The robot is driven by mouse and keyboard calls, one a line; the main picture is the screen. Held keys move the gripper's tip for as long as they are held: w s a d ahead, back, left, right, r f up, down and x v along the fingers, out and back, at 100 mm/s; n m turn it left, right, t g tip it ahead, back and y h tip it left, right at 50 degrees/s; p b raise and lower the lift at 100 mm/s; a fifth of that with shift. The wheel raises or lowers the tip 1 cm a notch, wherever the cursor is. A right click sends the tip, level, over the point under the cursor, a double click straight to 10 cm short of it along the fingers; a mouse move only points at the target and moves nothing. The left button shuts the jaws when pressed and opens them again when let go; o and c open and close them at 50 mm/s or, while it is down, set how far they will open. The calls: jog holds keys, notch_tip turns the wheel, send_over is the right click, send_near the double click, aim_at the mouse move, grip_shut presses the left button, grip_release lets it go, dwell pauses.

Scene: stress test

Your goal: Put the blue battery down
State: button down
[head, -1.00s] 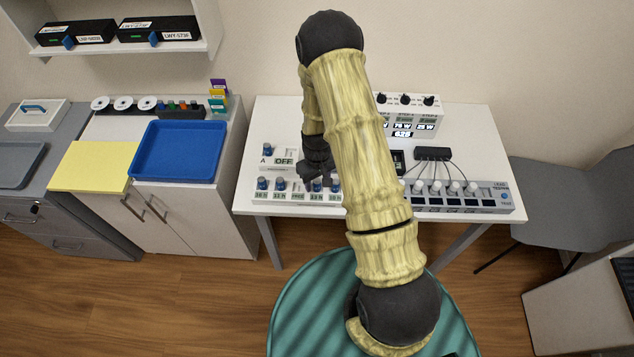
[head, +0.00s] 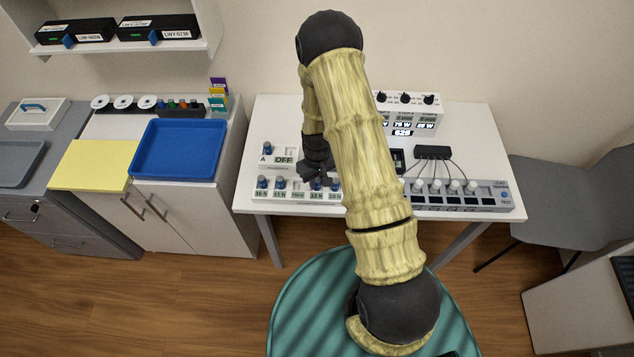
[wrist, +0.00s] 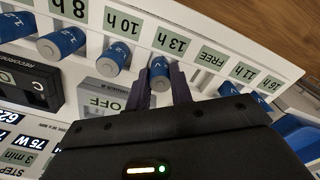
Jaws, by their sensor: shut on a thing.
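The blue battery (wrist: 159,67) is between the two dark fingers of my gripper (wrist: 160,84) in the wrist view. The fingers are shut on its sides. It is upright at the place labelled 13 h in a white battery strip (wrist: 210,57); I cannot tell whether its base touches. The place labelled FREE beside it is empty. Other blue batteries stand in the strip, one at 10 h (wrist: 113,57) and one at 8 h (wrist: 62,42). In the head view my gripper (head: 318,178) is low over the strip, and the held battery is mostly hidden by it.
A grey strip with white knobs and cables (head: 470,202) is to the right. A blue tray (head: 180,178) lies on the left cabinet.

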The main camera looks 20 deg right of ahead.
aim_at(317, 179)
jog(key=shift+r, duration=0.1)
notch_tip(317, 179, up, 10)
jog(key=shift+f+b, duration=0.1)
jog(key=shift+b, duration=1.1)
